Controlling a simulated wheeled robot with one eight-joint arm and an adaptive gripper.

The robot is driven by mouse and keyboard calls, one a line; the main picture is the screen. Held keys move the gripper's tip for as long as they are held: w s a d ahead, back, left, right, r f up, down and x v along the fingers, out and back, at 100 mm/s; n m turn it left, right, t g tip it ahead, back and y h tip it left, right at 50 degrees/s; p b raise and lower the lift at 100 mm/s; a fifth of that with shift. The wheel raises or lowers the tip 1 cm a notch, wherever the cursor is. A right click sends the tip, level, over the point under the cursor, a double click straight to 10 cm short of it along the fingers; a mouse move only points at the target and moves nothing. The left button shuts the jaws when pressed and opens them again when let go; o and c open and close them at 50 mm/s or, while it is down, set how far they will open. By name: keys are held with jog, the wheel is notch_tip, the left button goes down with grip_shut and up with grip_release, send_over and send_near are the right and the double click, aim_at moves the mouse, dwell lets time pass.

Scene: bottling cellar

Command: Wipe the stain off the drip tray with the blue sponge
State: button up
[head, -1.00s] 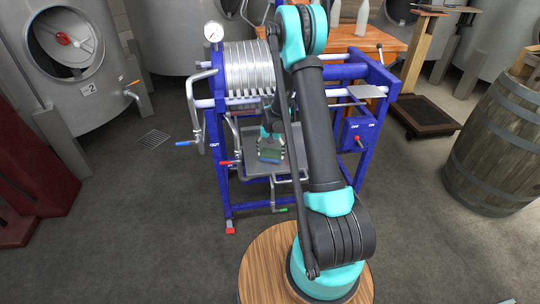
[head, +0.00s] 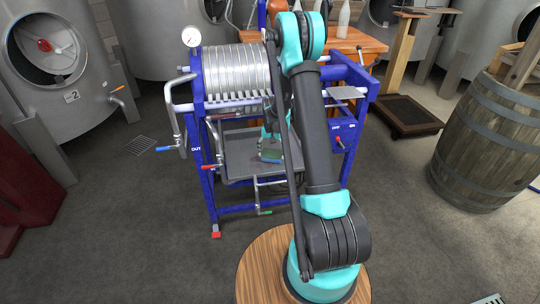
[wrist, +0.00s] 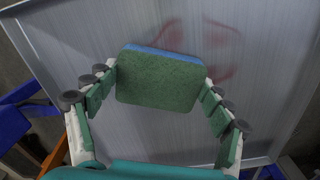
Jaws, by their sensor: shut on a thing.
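The sponge (wrist: 158,82) has a green face towards the wrist camera and a blue layer along its far edge. My gripper (wrist: 160,79) is shut on it, with the fingers at its left and right ends. The grey drip tray (wrist: 75,50) lies beneath. A faint reddish stain (wrist: 222,73) of curved marks shows on the tray just beyond and to the right of the sponge, perhaps partly covered by it. In the head view the sponge (head: 271,155) is over the right part of the tray (head: 238,160); contact cannot be told.
The blue-framed filter press (head: 232,72) with silver plates stands behind and above the tray. Pipes with coloured handles (head: 211,167) stand at the tray's left and front. A wooden barrel (head: 490,140) stands at right. The floor at left is open.

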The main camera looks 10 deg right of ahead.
aim_at(274, 153)
jog(key=shift+d+r, duration=0.25)
jog(key=shift+r, duration=0.5)
jog(key=shift+d+r, duration=0.2)
jog(key=shift+r, duration=3.05)
